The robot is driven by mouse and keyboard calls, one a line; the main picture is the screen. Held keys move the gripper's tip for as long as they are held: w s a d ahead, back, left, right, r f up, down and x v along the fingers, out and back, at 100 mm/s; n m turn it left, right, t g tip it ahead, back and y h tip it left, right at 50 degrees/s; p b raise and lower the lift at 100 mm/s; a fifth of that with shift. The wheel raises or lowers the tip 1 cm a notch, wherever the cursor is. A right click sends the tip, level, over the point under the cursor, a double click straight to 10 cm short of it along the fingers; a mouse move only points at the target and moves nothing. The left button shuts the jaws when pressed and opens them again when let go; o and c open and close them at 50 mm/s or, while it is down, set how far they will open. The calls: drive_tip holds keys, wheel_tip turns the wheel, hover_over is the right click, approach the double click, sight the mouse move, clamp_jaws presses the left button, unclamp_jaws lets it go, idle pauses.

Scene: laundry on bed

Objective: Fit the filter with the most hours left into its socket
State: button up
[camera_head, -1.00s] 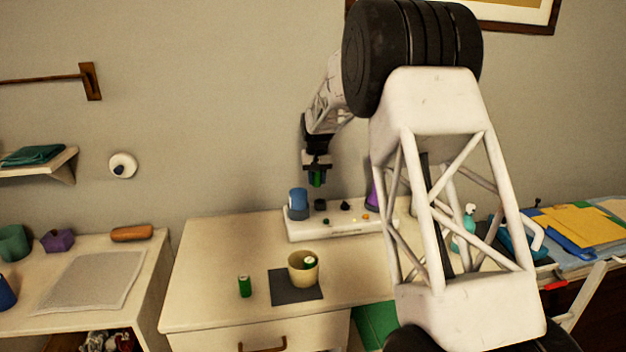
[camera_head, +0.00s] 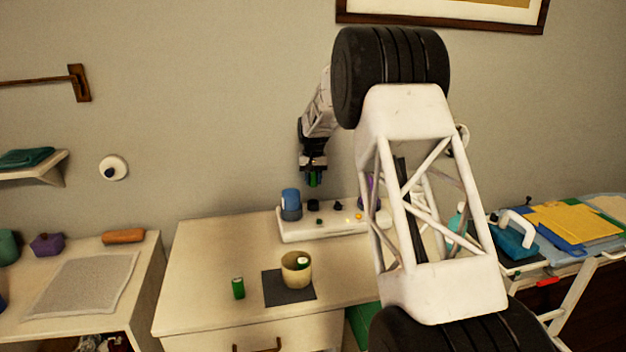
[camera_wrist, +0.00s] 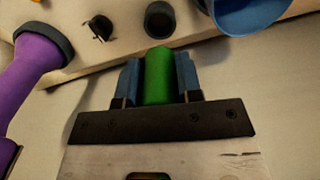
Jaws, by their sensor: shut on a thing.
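My gripper (camera_head: 313,178) is shut on a green cylindrical filter (camera_wrist: 159,74), held between its blue finger pads in the wrist view. The filter is in the air above the white base unit (camera_head: 290,237) on the dresser. The unit carries dark round sockets; one dark socket (camera_wrist: 160,20) lies just beyond the filter's tip in the wrist view, apart from it. A second green filter (camera_head: 238,288) stands upright on the dresser. No hour markings are readable.
A blue cylinder (camera_head: 291,203) stands on the unit's left end, near the gripper. A purple object (camera_wrist: 35,80) stands at the other end. A dark mat (camera_head: 275,290) lies under the cup.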

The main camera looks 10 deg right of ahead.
drive_tip(key=shift+f, duration=0.15)
drive_tip(key=shift+f, duration=2.75)
drive_tip(key=shift+f, duration=0.95)
idle(0.3)
drive_tip(key=o, duration=1.1)
drive_tip(key=shift+c, duration=0.2)
drive_tip(key=shift+r, duration=0.1)
drive_tip(key=shift+r, duration=3.8)
